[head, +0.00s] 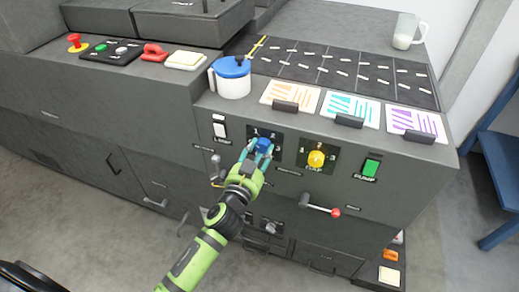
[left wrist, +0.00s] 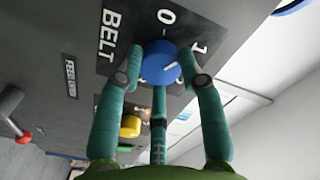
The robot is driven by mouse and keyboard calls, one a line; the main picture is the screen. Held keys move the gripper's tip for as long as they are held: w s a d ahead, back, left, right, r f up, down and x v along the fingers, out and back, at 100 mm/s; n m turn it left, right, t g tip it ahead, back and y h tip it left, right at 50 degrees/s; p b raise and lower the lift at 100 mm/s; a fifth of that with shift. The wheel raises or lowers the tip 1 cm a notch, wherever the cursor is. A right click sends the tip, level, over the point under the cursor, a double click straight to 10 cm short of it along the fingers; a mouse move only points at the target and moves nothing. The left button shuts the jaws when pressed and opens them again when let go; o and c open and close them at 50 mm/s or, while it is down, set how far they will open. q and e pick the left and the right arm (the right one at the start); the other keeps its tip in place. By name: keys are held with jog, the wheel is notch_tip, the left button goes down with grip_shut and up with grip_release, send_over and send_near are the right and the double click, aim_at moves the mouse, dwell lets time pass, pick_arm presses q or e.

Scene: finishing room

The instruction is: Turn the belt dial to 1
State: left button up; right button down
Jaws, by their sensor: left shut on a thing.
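The blue belt dial (head: 264,145) sits on a dark plate on the front of the grey machine. In the left wrist view the dial (left wrist: 160,62) shows a white pointer line aimed to the right, nearer the 1 than the 0. The word BELT is printed on the plate (left wrist: 112,35) beside it. My left gripper (head: 258,150) is shut on the dial, its teal fingers around the knob. It also shows in the left wrist view (left wrist: 164,78). Part of the plate's markings is hidden by the fingers. My right gripper is not in view.
A yellow dial (head: 316,159) and a green switch (head: 371,166) are to the right. A white switch (head: 220,128) is just left. Levers, one a red-tipped lever (head: 320,206), stick out below. A blue-lidded white container (head: 233,82) stands on the ledge above.

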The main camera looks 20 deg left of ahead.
pick_arm(q)
jog(key=shift+m+p, duration=0.4)
jog(key=shift+m, duration=1.8)
jog(key=o, duration=1.2)
jog(key=shift+c, duration=0.2)
jog(key=shift+s, duration=0.1)
jog(key=s, duration=1.1)
jog(key=shift+s+a+r, duration=0.15)
jog(key=shift+s+a, duration=0.15)
jog(key=shift+s, duration=0.05)
